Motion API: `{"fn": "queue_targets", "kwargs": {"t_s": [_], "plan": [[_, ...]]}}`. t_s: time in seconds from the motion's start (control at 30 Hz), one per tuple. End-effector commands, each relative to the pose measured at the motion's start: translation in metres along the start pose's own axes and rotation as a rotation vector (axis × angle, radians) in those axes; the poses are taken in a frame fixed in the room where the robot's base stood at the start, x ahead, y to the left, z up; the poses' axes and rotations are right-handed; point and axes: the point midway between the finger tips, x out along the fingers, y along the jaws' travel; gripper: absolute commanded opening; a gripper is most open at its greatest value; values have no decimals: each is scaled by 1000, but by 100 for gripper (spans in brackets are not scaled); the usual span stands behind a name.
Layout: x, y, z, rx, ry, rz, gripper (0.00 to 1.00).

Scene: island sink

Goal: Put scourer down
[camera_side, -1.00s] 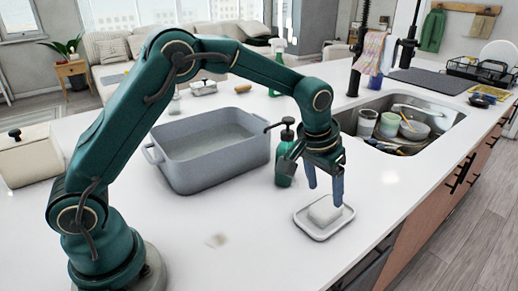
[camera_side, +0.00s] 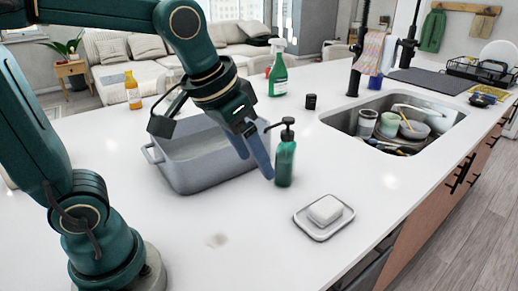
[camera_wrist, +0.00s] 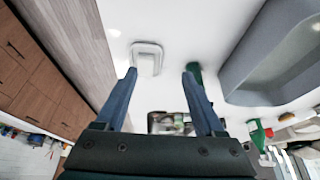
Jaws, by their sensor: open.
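A white block (camera_side: 325,209), which looks like the scourer, lies on a small pale rectangular dish (camera_side: 310,229) near the counter's front edge. In the wrist view the dish (camera_wrist: 147,46) shows ahead of the fingers, slightly left of centre. My gripper (camera_side: 254,158) is open and empty, raised up and left of the dish, in front of the grey basin and beside the green pump bottle. Its two blue fingers (camera_wrist: 160,72) stand apart in the wrist view with nothing between them.
A grey basin (camera_side: 180,176) stands behind my gripper. A dark green pump bottle (camera_side: 286,163) stands between basin and dish. A sink (camera_side: 345,121) with dishes is at the right. A green spray bottle (camera_side: 278,77) stands behind. The counter left of the dish is clear.

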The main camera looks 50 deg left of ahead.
Motion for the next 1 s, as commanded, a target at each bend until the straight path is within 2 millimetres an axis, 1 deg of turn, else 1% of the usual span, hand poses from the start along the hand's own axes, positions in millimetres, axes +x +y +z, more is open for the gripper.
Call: {"fn": "queue_targets", "kwargs": {"t_s": [0.03, 0.1, 0.2, 0.3, 0.4, 0.53, 1.0], "plan": [[-6, -3, 15, -2, 19, -1, 71], [-10, -6, 34, -1, 34, -3, 71], [-12, -9, 57, 0, 54, -4, 71], [-10, -10, 74, 0, 68, -6, 71], [-9, -11, 84, 1, 75, -7, 71], [-8, -12, 88, 2, 77, -7, 71], [-8, -12, 87, 2, 76, -7, 71]]}}
